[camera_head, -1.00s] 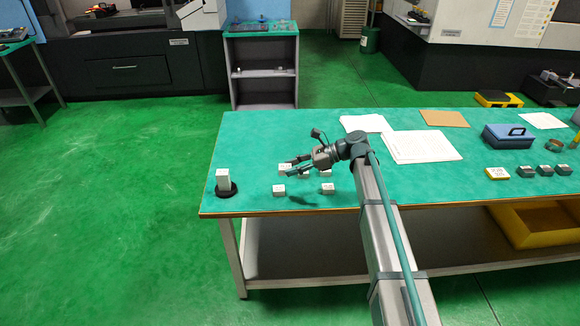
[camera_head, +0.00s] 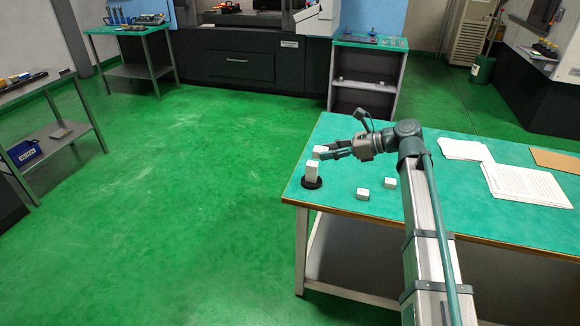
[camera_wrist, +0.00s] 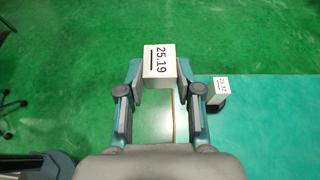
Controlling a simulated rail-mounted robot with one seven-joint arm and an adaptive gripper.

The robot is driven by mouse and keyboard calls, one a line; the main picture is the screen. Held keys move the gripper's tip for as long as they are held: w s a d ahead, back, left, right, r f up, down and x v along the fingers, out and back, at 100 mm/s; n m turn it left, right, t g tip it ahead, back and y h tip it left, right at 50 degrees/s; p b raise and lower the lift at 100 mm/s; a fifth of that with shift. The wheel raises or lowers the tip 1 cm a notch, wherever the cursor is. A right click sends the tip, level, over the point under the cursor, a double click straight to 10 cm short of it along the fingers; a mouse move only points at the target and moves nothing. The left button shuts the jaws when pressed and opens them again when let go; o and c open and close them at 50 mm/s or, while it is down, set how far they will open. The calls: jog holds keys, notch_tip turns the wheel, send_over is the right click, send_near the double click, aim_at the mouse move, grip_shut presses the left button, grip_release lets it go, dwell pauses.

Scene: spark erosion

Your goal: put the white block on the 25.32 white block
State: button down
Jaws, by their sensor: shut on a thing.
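My gripper (camera_head: 325,151) is shut on a white block marked 25.19 (camera_wrist: 158,62), held between both fingertips in the wrist view. The held block shows as a small white shape (camera_head: 319,149) in the head view. Another white block (camera_head: 312,171) stands upright on a round black base (camera_head: 312,183) near the table's left end. In the wrist view this block (camera_wrist: 220,87) is right of the held one, apart from it; its label seems to read 25.32. In the head view the held block appears just above and behind the standing block's top.
Two loose white blocks, one (camera_head: 362,194) and another (camera_head: 390,183), lie on the green table (camera_head: 345,208) right of the base. White papers (camera_head: 525,184) lie farther right. The table's left edge is close to the base, with open floor beyond.

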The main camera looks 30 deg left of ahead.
jog(key=w+a+f+p, duration=0.3)
jog(key=w+a+f, duration=0.4)
jog(key=w+f, duration=0.5)
jog(key=shift+w+f, duration=0.15)
jog(key=shift+f, duration=0.3)
jog(key=shift+f, duration=0.1)
jog(key=c, duration=0.8)
grip_release()
jog(key=shift+f, duration=0.1)
jog(key=shift+o, duration=0.2)
jog(key=b+v, duration=0.1)
jog(key=v, duration=1.1)
jog(key=shift+b, duration=0.35)
jog(key=shift+d, duration=0.1)
